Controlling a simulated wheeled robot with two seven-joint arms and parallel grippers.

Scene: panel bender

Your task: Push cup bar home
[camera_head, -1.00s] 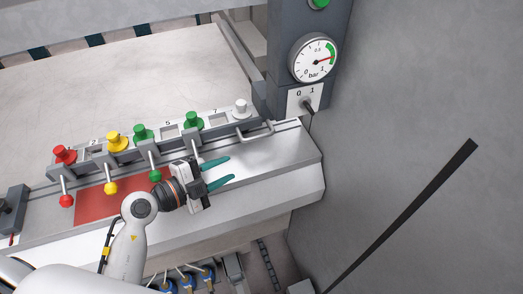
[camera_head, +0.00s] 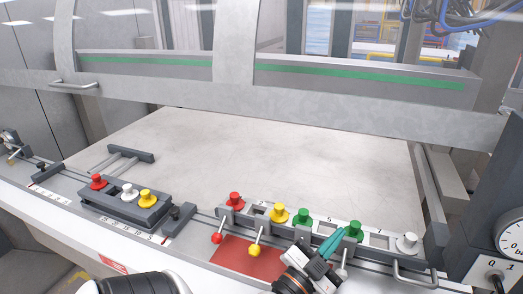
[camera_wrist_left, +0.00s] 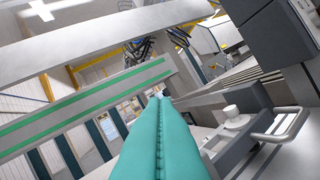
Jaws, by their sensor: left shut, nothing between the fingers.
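The grey cup bar (camera_head: 384,241) runs along the front of the machine table, with red, yellow, green and white cups standing on it and ball-ended levers in front. The white cup (camera_head: 407,243) is at its right end, beside a loop handle (camera_head: 416,273). My left gripper (camera_head: 341,236) is over the bar's front side near the right green cup (camera_head: 355,230). Its teal fingers are shut together and empty; I cannot tell whether they touch the bar. In the left wrist view the fingers (camera_wrist_left: 158,98) point past the white cup (camera_wrist_left: 233,116). My right gripper is not in view.
A dark holder (camera_head: 122,212) with red, white and yellow cups stands to the left. A red plate (camera_head: 235,254) lies in front of the bar. The pale table (camera_head: 270,150) behind is clear. A grey column with a gauge (camera_head: 512,235) stands at the right.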

